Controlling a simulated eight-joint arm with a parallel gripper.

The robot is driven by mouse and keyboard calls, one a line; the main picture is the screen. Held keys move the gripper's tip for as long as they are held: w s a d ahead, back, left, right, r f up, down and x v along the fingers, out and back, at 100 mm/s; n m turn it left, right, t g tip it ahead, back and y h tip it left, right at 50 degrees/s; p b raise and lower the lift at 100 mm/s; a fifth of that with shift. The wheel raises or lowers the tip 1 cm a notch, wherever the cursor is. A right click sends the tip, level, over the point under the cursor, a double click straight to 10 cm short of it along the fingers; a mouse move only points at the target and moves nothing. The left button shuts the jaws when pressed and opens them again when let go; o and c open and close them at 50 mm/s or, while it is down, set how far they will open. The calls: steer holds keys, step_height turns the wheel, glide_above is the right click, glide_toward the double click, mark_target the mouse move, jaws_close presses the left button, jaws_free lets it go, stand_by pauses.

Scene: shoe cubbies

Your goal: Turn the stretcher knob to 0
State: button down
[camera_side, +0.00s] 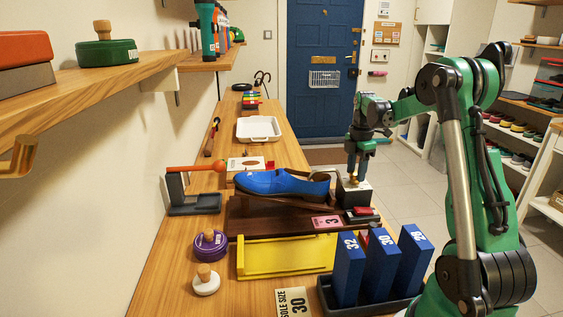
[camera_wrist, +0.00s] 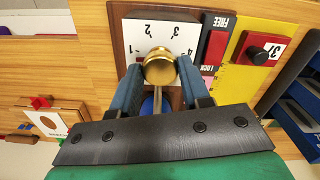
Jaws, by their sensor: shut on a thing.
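A round brass knob (camera_wrist: 159,68) sits on the stretcher in the wrist view, in front of a white dial plate (camera_wrist: 184,34) with the numbers 1 to 4 showing. Any 0 mark or pointer is hidden. My gripper (camera_wrist: 158,78) has its two blue fingers on either side of the knob and is shut on it. The shoe lies on the dark wooden stretcher base (camera_side: 250,212).
Beside the dial is a red slider (camera_wrist: 215,47) between FREE and LOCK labels. A yellow tray (camera_side: 285,257), blue numbered boxes (camera_side: 383,262), a purple tin (camera_side: 210,246) and a white-based knob (camera_side: 206,283) stand nearer. A white tray (camera_side: 259,130) stands farther back.

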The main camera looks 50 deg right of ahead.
mark_target(356, 172)
steer(key=n, duration=0.6)
stand_by(0.6)
steer(key=c, duration=0.7)
jaws_free()
steer(key=shift+r, duration=2.85)
